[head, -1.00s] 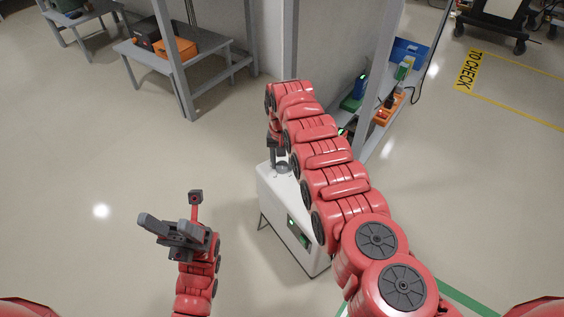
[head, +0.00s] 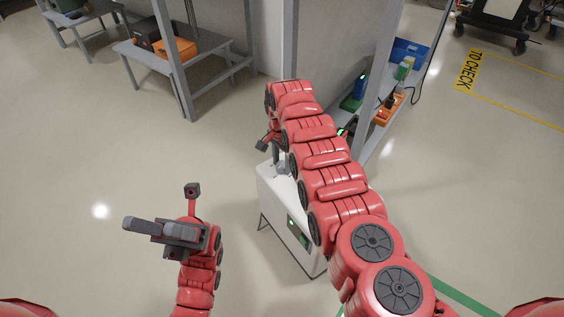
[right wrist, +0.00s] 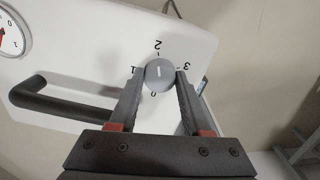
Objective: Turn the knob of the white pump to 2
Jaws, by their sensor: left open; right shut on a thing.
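The white pump (head: 277,200) stands on the floor under my right arm. Its grey round knob (right wrist: 159,76) sits on the top face, with marks 0, 1, 2 and 3 around it. The white line on the knob points up in the right wrist view, towards the 2. My right gripper (right wrist: 160,80) is shut on the knob, one finger on each side; it also shows over the pump top in the head view (head: 281,168). My left gripper (head: 140,228) is open and empty, left of the pump, above the floor.
A black handle (right wrist: 60,102) and a gauge with a red needle (right wrist: 8,35) are on the pump beside the knob. A shelf (head: 372,135) with small devices stands behind my right arm. The floor at left is clear.

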